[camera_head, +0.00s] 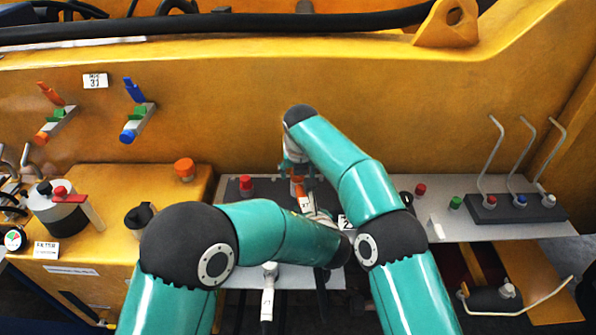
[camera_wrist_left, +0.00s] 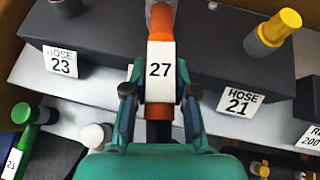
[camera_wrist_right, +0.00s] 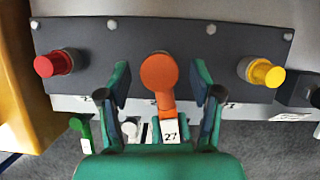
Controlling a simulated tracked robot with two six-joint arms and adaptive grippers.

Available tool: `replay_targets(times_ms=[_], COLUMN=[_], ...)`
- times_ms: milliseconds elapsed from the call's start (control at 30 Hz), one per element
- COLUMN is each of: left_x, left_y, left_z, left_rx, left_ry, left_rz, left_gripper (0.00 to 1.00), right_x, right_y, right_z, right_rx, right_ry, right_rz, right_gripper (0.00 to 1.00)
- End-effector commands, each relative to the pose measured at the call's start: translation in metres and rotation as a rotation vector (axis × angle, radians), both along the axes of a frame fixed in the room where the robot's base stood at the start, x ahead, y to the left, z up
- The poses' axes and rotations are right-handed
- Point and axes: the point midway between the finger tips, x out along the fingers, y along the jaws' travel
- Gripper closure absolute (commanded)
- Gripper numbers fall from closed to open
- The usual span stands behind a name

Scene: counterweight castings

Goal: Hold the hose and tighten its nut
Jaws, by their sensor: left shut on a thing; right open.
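The orange hose end with a white "27" tag (camera_wrist_left: 160,72) stands in the middle of the left wrist view. My left gripper (camera_wrist_left: 159,100) is shut on it, one finger on each side of the tag. In the head view the orange hose end (camera_head: 298,186) shows small between my arms. My right gripper (camera_wrist_right: 160,90) is open, its fingers apart on both sides of the orange end (camera_wrist_right: 158,73). Gaps show between it and the fingers. The nut cannot be told apart from the orange end. The hose's seat is hidden.
A dark block (camera_wrist_right: 100,45) carries a red fitting (camera_wrist_right: 55,64) on the left and a yellow fitting (camera_wrist_right: 262,72) on the right. Tags read "HOSE 23" (camera_wrist_left: 60,61) and "HOSE 21" (camera_wrist_left: 240,102). A green fitting (camera_wrist_left: 28,113) hangs nearby. The yellow machine wall (camera_head: 230,110) rises behind.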

Motion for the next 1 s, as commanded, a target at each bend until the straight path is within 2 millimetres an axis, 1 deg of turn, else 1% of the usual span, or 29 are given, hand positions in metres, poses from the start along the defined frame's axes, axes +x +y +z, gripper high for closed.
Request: replay_targets(times_ms=[233, 467, 500, 600, 733, 900, 1000], left_x=[0.0001, 0.0001, 0.0001, 0.0001, 0.0001, 0.0001, 0.0001], left_y=[-0.0001, 0.0000, 0.0000, 0.0001, 0.0002, 0.0003, 0.0004], left_z=[0.0004, 0.0003, 0.0003, 0.0003, 0.0002, 0.0003, 0.0003], left_rx=[0.000, 0.000, 0.000, 0.000, 0.001, 0.000, 0.000], left_ry=[-0.001, -0.001, -0.001, -0.001, -0.001, -0.001, 0.000], left_rz=[0.000, 0.000, 0.000, 0.000, 0.001, 0.001, 0.001], left_gripper=[1.00, 1.00, 1.00, 1.00, 1.00, 1.00, 1.00], right_x=[0.0004, 0.0002, 0.0002, 0.0002, 0.0003, 0.0005, 0.0007], right_y=[-0.0003, -0.0003, -0.0003, -0.0005, 0.0002, 0.0005, 0.0002], right_z=[-0.0004, -0.0002, -0.0002, -0.0002, -0.0005, -0.0003, 0.0000], right_rx=[0.000, 0.000, 0.000, -0.001, -0.001, -0.002, -0.001], right_ry=[0.000, 0.000, 0.000, 0.000, 0.001, 0.000, 0.000], right_rz=[0.000, -0.001, -0.001, -0.001, -0.029, -0.124, -0.137], right_gripper=[0.35, 0.74, 0.80, 0.95, 0.95, 0.96, 0.96])
